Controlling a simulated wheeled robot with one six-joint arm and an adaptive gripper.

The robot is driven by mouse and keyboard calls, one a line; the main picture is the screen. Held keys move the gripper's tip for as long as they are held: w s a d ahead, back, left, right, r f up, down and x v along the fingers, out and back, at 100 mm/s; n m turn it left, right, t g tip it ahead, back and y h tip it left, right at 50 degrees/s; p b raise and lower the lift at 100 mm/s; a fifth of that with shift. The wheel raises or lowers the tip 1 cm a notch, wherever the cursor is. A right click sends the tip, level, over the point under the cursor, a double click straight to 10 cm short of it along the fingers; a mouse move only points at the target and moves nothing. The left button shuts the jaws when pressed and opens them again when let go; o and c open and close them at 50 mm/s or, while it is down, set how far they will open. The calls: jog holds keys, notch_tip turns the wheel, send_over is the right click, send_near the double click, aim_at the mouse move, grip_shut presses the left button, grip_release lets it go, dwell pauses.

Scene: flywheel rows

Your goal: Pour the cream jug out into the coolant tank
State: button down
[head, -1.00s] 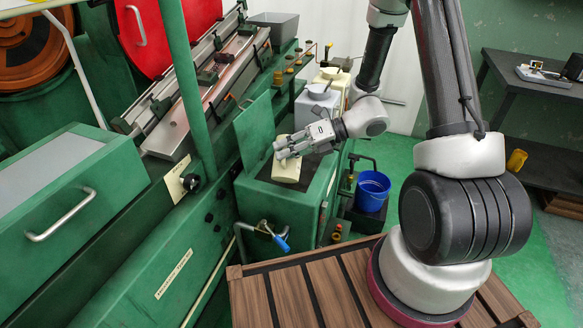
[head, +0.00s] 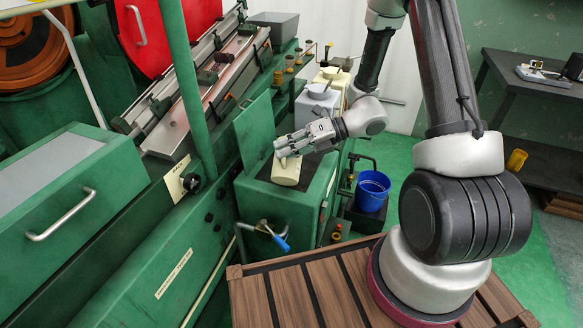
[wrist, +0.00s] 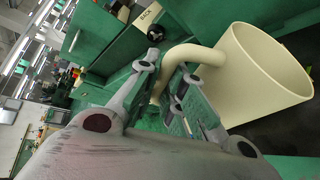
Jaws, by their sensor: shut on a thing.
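The cream jug (head: 286,171) is held over the open top of the green coolant tank (head: 283,201). My gripper (head: 283,152) is shut on the jug's handle. In the wrist view the jug (wrist: 262,75) is to the right, and its curved handle (wrist: 195,55) runs between the fingers of my gripper (wrist: 165,88). The jug looks tilted in the wrist view, but that camera is itself rolled. In the head view it looks near upright. Its contents are hidden, and no stream shows. The tank's green lid (head: 255,130) stands raised behind.
A blue bucket (head: 372,190) stands right of the tank. A blue-handled valve (head: 277,240) juts from the tank's front. The green machine (head: 120,235) fills the left side. A white container (head: 318,103) stands behind the tank. My slatted wooden deck is in front.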

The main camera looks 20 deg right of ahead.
jog(key=shift+w+d+f+m+g+y, duration=0.2)
jog(key=shift+w+m+g+y, duration=0.25)
jog(key=shift+m, duration=0.15)
dwell(0.6)
jog(key=shift+w, duration=0.1)
